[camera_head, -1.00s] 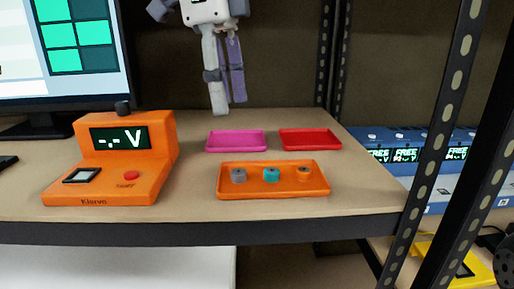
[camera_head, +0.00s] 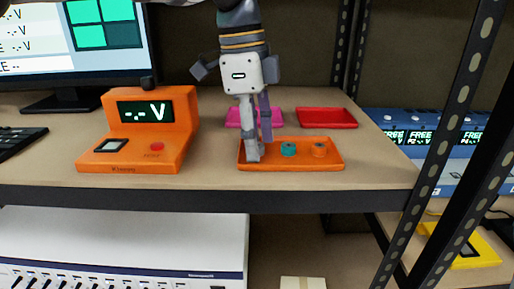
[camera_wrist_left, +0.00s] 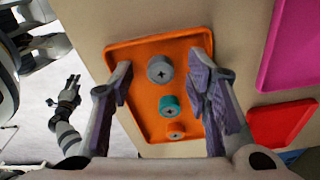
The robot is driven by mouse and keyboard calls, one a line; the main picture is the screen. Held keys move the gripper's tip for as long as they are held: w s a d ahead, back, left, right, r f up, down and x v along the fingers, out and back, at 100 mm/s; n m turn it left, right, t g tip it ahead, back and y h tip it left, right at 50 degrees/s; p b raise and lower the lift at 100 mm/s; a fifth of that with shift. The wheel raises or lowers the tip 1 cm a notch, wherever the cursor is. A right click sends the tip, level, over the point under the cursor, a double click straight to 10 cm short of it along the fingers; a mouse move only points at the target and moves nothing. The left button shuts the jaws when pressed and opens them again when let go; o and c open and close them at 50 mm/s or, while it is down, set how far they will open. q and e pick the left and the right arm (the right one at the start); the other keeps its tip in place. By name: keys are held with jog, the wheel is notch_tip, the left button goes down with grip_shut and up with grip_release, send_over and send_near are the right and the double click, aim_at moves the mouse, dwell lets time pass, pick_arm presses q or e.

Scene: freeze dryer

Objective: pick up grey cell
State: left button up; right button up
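The orange tray (camera_head: 325,167) holds a grey cell, a teal cell (camera_head: 288,149) and an orange cell (camera_head: 319,150). My left gripper (camera_head: 258,146) points down over the tray's left end, and its finger hides the grey cell in the head view. In the left wrist view the grey cell (camera_wrist_left: 160,69) is a round stub with a dark cross mark, between the two spread fingers of the left gripper (camera_wrist_left: 160,62). The fingers appear clear of it on both sides. My right gripper (camera_wrist_left: 68,98) is small at the left of the wrist view; its opening is unclear.
A magenta tray (camera_head: 234,117) and a red tray (camera_head: 327,118) lie behind the orange one. An orange voltage meter (camera_head: 140,130) stands to the left. Dark shelf posts (camera_head: 452,110) rise at the right. Bare board shows between meter and tray.

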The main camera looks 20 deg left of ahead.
pick_arm(q)
jog(key=c, duration=0.9)
